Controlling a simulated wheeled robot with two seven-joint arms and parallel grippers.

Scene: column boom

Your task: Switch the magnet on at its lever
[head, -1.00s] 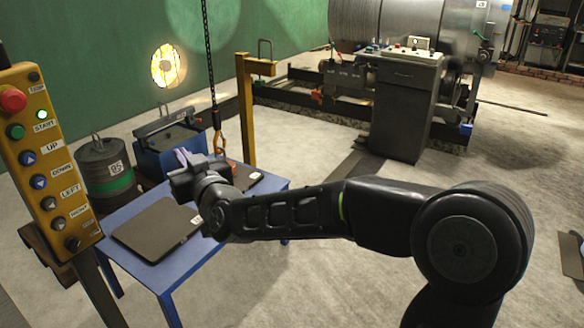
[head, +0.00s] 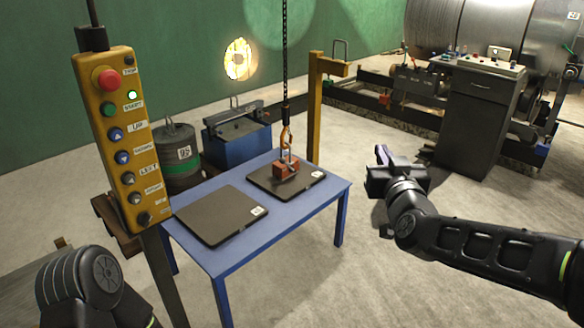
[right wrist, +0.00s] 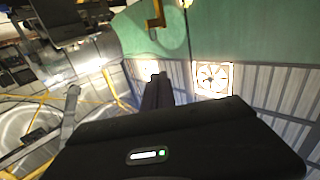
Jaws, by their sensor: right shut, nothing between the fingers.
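The magnet (head: 286,169) is a small red block on the dark plate (head: 308,184) at the right of the blue table (head: 252,247). An orange hook (head: 286,138) on a chain is at its top. Its lever is too small to make out. My right gripper (head: 381,155) is right of the table, apart from the magnet, and is shut and empty. Its dark fingers (right wrist: 156,92) also show in the right wrist view, where the magnet is not seen. A link of my left arm shows at the bottom left; its gripper is out of view.
A yellow button pendant (head: 122,140) stands at the left front. A second dark plate (head: 221,215) lies on the table's left. A yellow post (head: 314,110), a blue box (head: 237,140) and a dark drum (head: 178,155) stand behind. A grey cabinet (head: 478,118) stands at the right.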

